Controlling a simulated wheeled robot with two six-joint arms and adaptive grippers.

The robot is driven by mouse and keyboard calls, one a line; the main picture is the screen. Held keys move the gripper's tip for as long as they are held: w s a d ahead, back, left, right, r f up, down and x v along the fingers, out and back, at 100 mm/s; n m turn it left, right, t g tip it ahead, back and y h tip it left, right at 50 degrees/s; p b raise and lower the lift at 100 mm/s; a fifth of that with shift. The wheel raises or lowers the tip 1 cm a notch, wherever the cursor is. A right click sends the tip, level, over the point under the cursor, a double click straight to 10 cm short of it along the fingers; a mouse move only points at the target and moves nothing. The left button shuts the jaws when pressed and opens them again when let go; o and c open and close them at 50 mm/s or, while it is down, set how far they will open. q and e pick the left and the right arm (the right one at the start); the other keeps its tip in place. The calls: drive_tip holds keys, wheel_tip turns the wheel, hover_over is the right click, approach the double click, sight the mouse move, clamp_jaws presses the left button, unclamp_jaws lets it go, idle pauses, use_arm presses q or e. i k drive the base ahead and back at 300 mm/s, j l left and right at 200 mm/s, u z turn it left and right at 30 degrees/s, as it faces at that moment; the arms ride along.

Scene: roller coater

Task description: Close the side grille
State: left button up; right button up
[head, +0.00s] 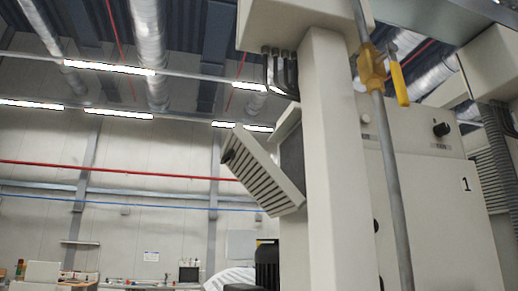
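The side grille (262,170) is a pale slatted panel with dark slots, near the middle of the head view. It stands open, tilted out to the left from the side of the beige machine. A dark grey surface (291,155) shows beside it on the machine, between the grille and the pale upright column. Part of the grille's attachment is hidden from this angle. Neither my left gripper nor my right gripper shows in the head view.
A beige column (340,170) stands just right of the grille. A grey pipe (391,190) with a yellow valve handle (399,84) runs down in front of the machine body (440,215). A cluttered bench (140,285) is far off at left. The space left of the grille looks free.

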sight(264, 180)
drive_tip(key=i+l+z, duration=0.1)
drive_tip(key=i+l, duration=0.4)
drive_tip(key=i+l+u, duration=0.1)
drive_tip(key=i+l, duration=0.15)
drive_tip(key=i, duration=0.05)
